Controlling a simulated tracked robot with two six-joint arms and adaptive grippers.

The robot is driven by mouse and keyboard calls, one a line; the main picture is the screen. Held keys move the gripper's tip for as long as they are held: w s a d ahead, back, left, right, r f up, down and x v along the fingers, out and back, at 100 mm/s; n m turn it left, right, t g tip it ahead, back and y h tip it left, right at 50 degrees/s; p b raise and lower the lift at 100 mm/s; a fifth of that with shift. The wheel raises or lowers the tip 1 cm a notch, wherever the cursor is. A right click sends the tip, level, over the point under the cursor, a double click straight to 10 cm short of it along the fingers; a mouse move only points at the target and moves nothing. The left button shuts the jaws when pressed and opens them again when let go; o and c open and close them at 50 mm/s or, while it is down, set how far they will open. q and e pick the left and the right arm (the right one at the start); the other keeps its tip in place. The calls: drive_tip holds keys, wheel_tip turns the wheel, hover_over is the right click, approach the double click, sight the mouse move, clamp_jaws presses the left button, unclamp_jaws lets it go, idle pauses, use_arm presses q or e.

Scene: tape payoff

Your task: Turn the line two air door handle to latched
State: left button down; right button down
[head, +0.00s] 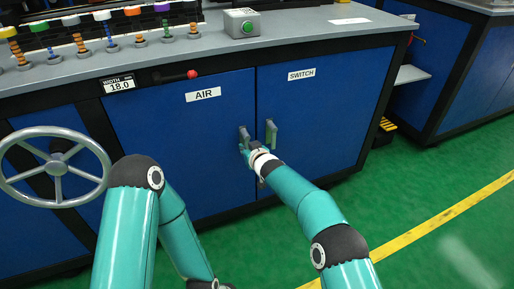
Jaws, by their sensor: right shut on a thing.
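The air door (185,135) is a blue cabinet door with a white label reading AIR. Its grey handle (243,132) is at the door's right edge and stands about upright. My right gripper (247,147) is shut on the lower part of this handle; the fingers are small and partly hidden by the wrist. I cannot tell from here whether the handle is latched. My left arm bends down at the lower left, and its gripper is out of the frame.
The switch door (315,110) is just right, with its own grey handle (270,131) close beside my gripper. A grey handwheel (56,168) stands at the left. A red-knobbed lever (191,74) sticks out above the air door. Green floor is open at the lower right.

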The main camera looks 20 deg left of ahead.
drive_tip(key=shift+s+d+f, duration=0.15)
drive_tip(key=shift+f, duration=0.5)
drive_tip(key=c, duration=1.2)
unclamp_jaws()
drive_tip(key=shift+o, duration=0.4)
drive_tip(key=shift+r, duration=0.25)
